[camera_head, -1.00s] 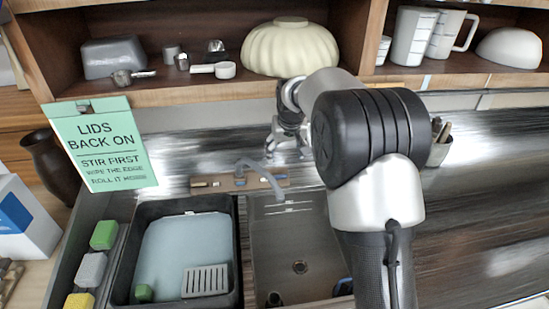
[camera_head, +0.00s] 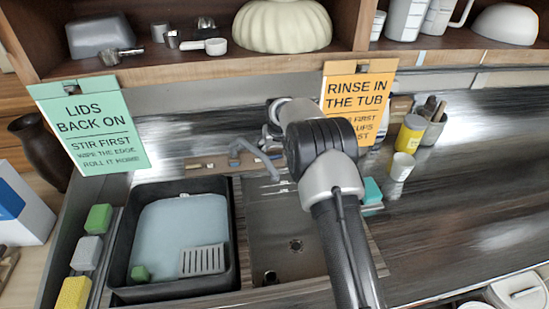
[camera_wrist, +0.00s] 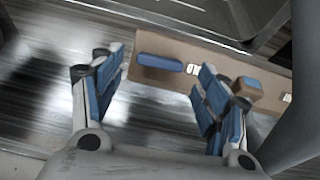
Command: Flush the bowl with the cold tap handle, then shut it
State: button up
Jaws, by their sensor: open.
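The sink bowl (camera_head: 290,222) is a grey metal basin right of the black tub, partly hidden by my arm. A curved grey spout (camera_head: 256,155) reaches over it from a tan strip (camera_head: 208,161) at its back edge. In the wrist view, the tan strip (camera_wrist: 190,82) carries a long blue handle (camera_wrist: 160,63) and a shorter blue-topped piece (camera_wrist: 249,83). I cannot tell which is cold. My gripper (camera_wrist: 160,85) is open and empty. Its blue-padded fingers appear either side of the long handle, with no visible contact. In the head view my arm mostly hides the gripper.
A black tub (camera_head: 232,270) with pale contents stands left of the bowl. A green sign (camera_head: 92,125) and an orange sign (camera_head: 357,100) stand behind. A yellow container (camera_head: 409,135) and white cup (camera_head: 401,167) stand right. The right counter (camera_head: 460,190) has clear room.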

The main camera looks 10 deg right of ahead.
aim_at(275, 156)
jog(key=shift+x, duration=1.85)
jog(key=shift+c, duration=0.4)
